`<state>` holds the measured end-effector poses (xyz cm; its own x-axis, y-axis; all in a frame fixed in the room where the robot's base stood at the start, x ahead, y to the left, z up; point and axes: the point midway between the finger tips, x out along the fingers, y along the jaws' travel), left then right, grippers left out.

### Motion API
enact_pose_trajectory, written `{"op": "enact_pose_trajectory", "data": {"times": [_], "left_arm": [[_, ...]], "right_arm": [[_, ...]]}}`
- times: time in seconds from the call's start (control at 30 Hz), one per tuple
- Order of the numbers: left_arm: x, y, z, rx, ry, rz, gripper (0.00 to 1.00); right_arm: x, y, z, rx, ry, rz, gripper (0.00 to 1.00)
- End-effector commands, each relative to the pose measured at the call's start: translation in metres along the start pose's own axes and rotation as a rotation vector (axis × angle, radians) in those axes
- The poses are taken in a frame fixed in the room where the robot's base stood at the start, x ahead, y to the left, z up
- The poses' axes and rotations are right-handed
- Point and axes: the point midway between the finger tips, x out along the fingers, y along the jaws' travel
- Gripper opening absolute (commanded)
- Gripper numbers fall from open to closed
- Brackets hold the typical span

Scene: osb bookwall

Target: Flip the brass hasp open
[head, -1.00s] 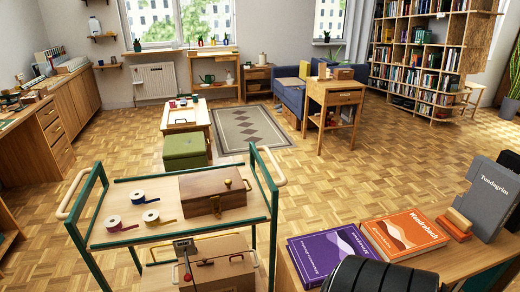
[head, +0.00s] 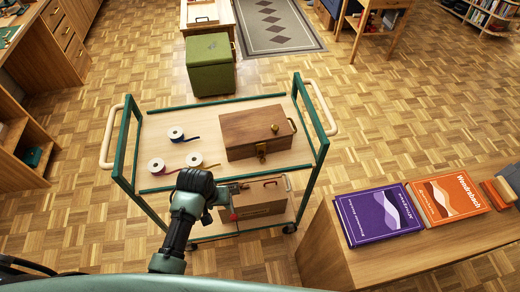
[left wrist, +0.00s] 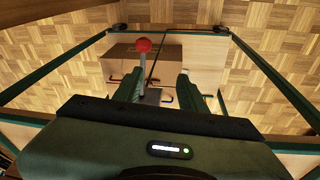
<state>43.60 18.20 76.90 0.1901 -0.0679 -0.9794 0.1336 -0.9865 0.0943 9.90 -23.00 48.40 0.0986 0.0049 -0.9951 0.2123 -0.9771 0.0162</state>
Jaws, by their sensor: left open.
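A brown wooden box (head: 245,136) sits on the cart's upper shelf. A small brass hasp (head: 261,149) is on its front edge, and a brass knob stands on its lid. Whether the hasp is folded over or not is too small to tell. My left gripper (head: 222,197) is at the cart's near side, below and left of the hasp and apart from it. In the left wrist view my left gripper (left wrist: 157,88) is open, fingers apart, with a red ball on a stem (left wrist: 143,45) showing beyond and between them. My right gripper is not in view.
The green-framed cart (head: 120,150) has tape rolls (head: 176,134) on its upper shelf and another box (head: 262,198) on its lower shelf. A wooden table (head: 340,262) with purple (head: 378,215) and orange (head: 448,198) books stands right. Floor between is clear.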

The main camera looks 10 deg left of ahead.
Motion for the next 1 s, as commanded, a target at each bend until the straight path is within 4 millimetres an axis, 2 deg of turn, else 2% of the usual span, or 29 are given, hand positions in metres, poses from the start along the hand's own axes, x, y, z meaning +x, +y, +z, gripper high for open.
{"op": "enact_pose_trajectory", "data": {"times": [0.03, 0.13, 0.2, 0.37, 0.5, 0.7, 0.87, 1.0], "left_arm": [[-0.026, 0.007, -0.016, -0.020, 0.007, 0.010, 0.41], [-0.064, 0.016, -0.038, -0.062, 0.005, 0.026, 0.41], [-0.054, 0.023, -0.049, -0.087, -0.012, 0.036, 0.41], [-0.055, 0.045, -0.081, -0.140, -0.040, 0.064, 0.41], [-0.061, 0.069, -0.110, -0.185, -0.068, 0.093, 0.41], [-0.078, 0.108, -0.147, -0.237, -0.118, 0.133, 0.41], [-0.085, 0.124, -0.160, -0.256, -0.142, 0.146, 0.41], [-0.071, 0.128, -0.158, -0.259, -0.148, 0.145, 0.41]], "right_arm": [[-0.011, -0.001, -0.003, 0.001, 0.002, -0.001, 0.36], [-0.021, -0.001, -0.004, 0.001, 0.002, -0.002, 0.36], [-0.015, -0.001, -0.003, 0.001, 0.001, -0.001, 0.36], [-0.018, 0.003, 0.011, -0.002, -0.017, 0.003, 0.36], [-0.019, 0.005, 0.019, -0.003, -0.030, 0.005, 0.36], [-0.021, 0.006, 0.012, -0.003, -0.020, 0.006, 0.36], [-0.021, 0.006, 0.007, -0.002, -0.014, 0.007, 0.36], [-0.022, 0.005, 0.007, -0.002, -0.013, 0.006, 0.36]]}}
